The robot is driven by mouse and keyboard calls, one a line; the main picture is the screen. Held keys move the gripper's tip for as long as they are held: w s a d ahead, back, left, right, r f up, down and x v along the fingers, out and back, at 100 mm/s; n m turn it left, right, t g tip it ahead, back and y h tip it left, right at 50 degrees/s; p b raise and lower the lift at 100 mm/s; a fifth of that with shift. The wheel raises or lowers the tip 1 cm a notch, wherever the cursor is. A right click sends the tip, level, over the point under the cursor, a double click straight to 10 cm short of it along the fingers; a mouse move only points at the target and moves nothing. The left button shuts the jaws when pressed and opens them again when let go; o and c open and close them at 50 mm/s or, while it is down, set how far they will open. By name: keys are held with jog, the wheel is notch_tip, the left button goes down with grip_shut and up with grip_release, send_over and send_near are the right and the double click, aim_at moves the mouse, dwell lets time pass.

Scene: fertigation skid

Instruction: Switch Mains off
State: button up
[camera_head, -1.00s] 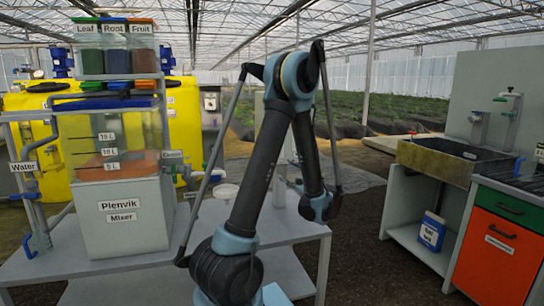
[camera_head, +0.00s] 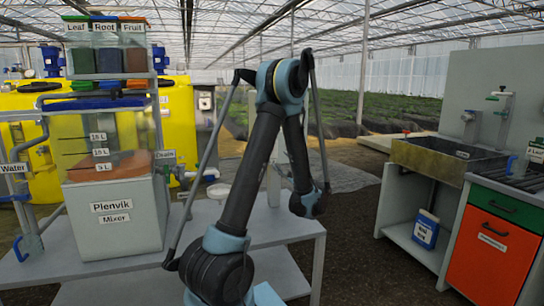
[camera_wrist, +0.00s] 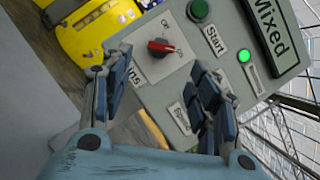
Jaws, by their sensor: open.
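The Mains switch (camera_wrist: 161,47) is a red rotary knob on a grey control panel (camera_wrist: 165,75) in the wrist view. Off and On are printed by it, and its red handle points roughly to the On side. The Mains label (camera_wrist: 134,76) is partly hidden by a finger. My gripper (camera_wrist: 160,92) is open and empty, with a finger on each side below the knob, apart from it. In the head view my gripper is hidden behind my arm.
The panel also has a green Start button (camera_wrist: 200,11), a lit green lamp (camera_wrist: 244,56) and a Mixed sign (camera_wrist: 270,28). In the head view, the Plenvik mixer (camera_head: 117,222) stands on a grey table (camera_head: 262,228). A sink (camera_head: 447,158) stands at right.

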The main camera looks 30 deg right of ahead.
jog(key=x, duration=0.8)
jog(key=shift+w, duration=0.4)
jog(key=shift+r, duration=0.1)
jog(key=c, duration=1.1)
